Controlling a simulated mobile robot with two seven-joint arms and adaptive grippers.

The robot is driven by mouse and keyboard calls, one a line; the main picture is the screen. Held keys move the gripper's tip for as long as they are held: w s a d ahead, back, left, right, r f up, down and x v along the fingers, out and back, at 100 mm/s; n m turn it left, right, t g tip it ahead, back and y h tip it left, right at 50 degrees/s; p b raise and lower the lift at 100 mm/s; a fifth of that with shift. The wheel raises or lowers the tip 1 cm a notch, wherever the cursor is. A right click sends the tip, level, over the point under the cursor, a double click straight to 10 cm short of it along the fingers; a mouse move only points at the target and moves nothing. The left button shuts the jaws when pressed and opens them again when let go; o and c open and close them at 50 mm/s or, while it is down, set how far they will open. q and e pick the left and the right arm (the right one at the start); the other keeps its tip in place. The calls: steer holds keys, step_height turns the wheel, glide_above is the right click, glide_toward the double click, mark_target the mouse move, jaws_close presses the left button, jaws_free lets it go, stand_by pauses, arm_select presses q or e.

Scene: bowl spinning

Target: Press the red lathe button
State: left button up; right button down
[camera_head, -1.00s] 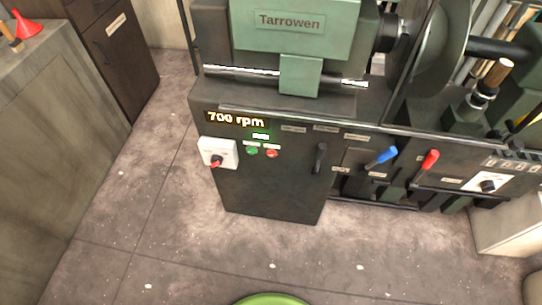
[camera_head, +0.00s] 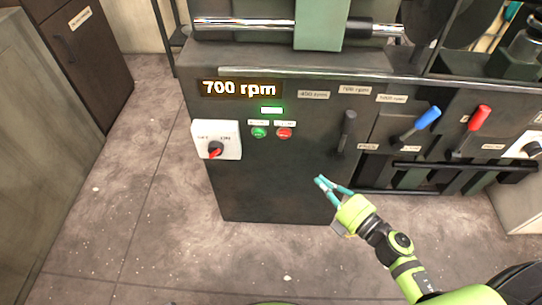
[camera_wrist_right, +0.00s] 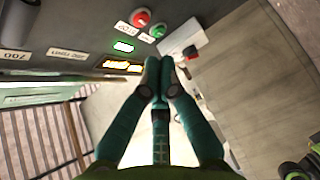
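The red lathe button (camera_head: 284,133) is on the dark front panel, just right of a green button (camera_head: 259,132). The red button also shows in the right wrist view (camera_wrist_right: 141,17), at the top, with the green button (camera_wrist_right: 157,31) beside it. My right gripper (camera_head: 322,181) is below and to the right of the buttons in the head view, apart from them. In the right wrist view its teal fingers (camera_wrist_right: 160,62) come together at the tips with nothing between them. My left gripper is not in view.
A display (camera_head: 239,89) reads 700 rpm above a lit green indicator (camera_head: 272,110). A white switch box (camera_head: 217,139) with a red-tipped knob is left of the buttons. A dark lever (camera_head: 347,131), a blue lever (camera_head: 428,117) and a red lever (camera_head: 479,118) stand to the right.

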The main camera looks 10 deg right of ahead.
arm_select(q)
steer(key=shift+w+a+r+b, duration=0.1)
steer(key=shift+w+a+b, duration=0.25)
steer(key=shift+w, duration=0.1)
arm_select(e)
steer(key=a+r+n+y, duration=0.1)
steer(key=a+r+n, duration=0.1)
steer(key=shift+n, duration=0.3)
steer(key=shift+w+a, duration=0.1)
glide_toward(284, 135)
steer(key=w+a, duration=0.4)
steer(key=a, duration=0.1)
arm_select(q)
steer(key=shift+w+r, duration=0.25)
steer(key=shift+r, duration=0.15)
arm_select(e)
steer(key=shift+w+d+f, duration=0.25)
steer(key=shift+w+f, duration=0.05)
steer(key=shift+w, duration=0.35)
